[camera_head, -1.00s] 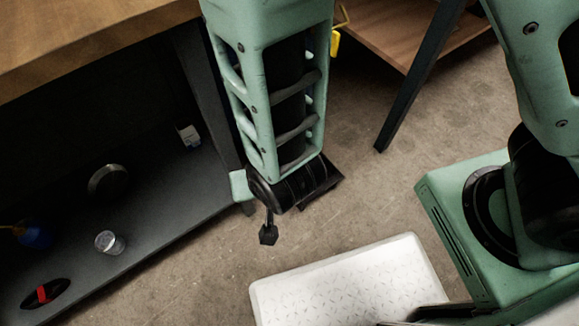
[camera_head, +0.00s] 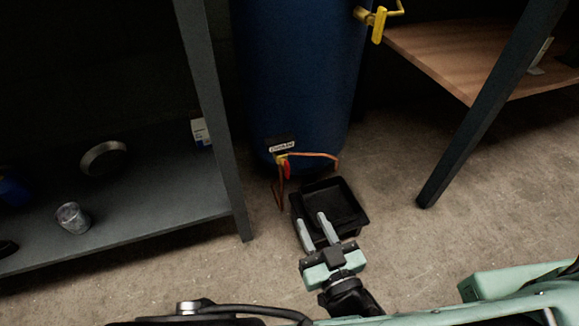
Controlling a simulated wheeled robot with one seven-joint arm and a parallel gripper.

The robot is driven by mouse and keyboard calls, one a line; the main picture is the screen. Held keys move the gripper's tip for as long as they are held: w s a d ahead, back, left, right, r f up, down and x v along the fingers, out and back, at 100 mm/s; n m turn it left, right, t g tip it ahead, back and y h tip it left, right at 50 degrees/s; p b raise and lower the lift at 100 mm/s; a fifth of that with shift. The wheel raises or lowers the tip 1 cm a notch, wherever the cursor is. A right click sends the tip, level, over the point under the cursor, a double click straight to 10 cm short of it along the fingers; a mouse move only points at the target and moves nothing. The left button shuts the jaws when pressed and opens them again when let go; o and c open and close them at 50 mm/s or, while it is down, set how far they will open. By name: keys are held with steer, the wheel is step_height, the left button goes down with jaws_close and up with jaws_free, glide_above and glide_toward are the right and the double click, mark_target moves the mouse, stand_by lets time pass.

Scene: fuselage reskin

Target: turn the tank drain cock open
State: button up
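The blue tank (camera_head: 305,75) stands upright at the back between two tables. Its drain cock (camera_head: 283,165), with a red handle and a brass-coloured body, sits low on the tank front under a small label (camera_head: 281,144). A copper-coloured pipe or guard (camera_head: 320,155) runs around it. My gripper (camera_head: 325,224) is below and to the right of the cock, over a black tray (camera_head: 338,203) on the floor. Its two grey fingers are apart with nothing between them, and they do not touch the cock.
A yellow valve handle (camera_head: 379,22) sticks out at the tank's upper right. A dark shelf (camera_head: 150,215) at left holds a metal ring or dish (camera_head: 103,158), a small jar (camera_head: 72,217) and a box (camera_head: 201,132). Table legs (camera_head: 225,130) flank the tank. The floor at right is clear.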

mark_target(288, 171)
steer(key=b+x, duration=0.3)
steer(key=x, duration=0.4)
steer(key=b+x, duration=0.3)
steer(key=x, duration=0.5)
steer(key=shift+w+f, duration=0.2)
steer(key=shift+w, duration=0.05)
steer(key=shift+w+a+r, duration=0.15)
steer(key=shift+w+a, duration=0.05)
steer(key=shift+w, duration=0.35)
jaws_close()
